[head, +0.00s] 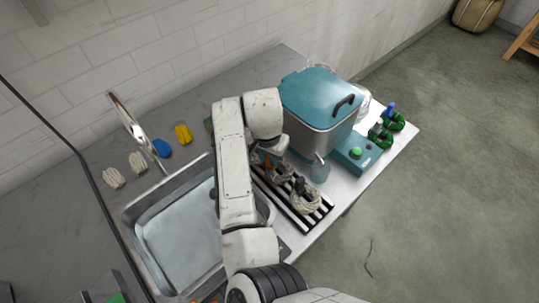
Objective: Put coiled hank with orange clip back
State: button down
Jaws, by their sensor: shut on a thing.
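My arm reaches across the sink, and its wrist bends down over the far end of a black-and-white striped rack (318,213). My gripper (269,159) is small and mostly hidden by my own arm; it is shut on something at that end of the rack. A bit of orange, seemingly the clip of a coiled hank (255,158), shows right beside the gripper; most of that hank is hidden. Two pale coiled hanks with dark clips, one in the middle (279,175) and one nearer (304,197), sit on the rack. I cannot tell whether the held hank touches the rack.
A metal sink (180,240) lies left of the rack. A teal-lidded steel pot (318,105) stands close behind it, with a teal box (357,152) and green skeins (380,136) to the right. Pale, blue and yellow skeins (183,134) lie behind the sink.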

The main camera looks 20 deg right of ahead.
aim_at(267, 168)
jog(key=shift+f, duration=0.15)
jog(key=c, duration=1)
grip_release()
jog(key=r, duration=0.4)
jog(key=r+b, duration=0.1)
jog(key=r, duration=0.3)
jog(key=s+a+r, duration=0.1)
jog(key=r, duration=0.3)
jog(key=shift+r+b, duration=0.15)
jog(key=shift+b, duration=0.15)
